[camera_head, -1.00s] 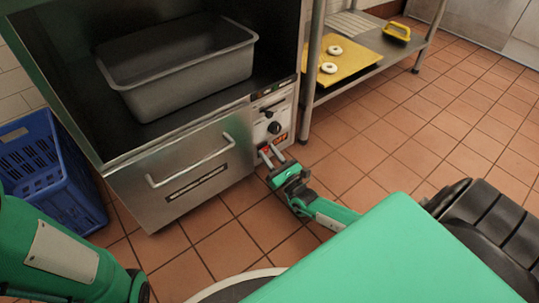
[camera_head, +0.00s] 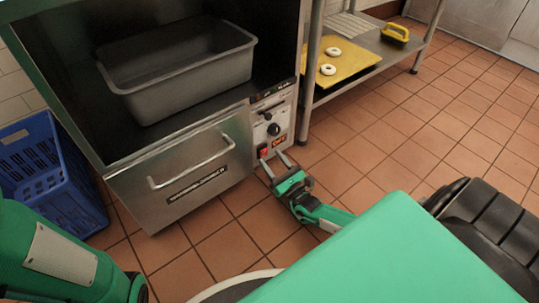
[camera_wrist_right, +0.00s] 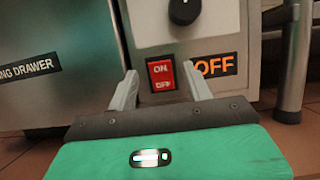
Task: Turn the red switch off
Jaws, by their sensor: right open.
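The red switch (camera_wrist_right: 161,75), marked ON at the top and OFF at the bottom, sits low on the machine's control panel. An orange OFF label (camera_wrist_right: 215,66) is to its right. In the head view the red switch (camera_head: 263,152) shows just left of the fingers. My right gripper (camera_wrist_right: 160,88) is open and empty, with its two fingers on either side of the switch in the wrist view. I cannot tell whether a fingertip touches the panel. In the head view my right gripper (camera_head: 272,167) is just below the switch. My left gripper is out of view; only its green arm shows.
A black knob (camera_head: 274,129) is above the switch. A steel drawer with a handle (camera_head: 192,168) is to its left, under a grey bin (camera_head: 190,85). A blue crate (camera_head: 45,175) stands at the left. A table leg (camera_head: 308,95) is right of the panel.

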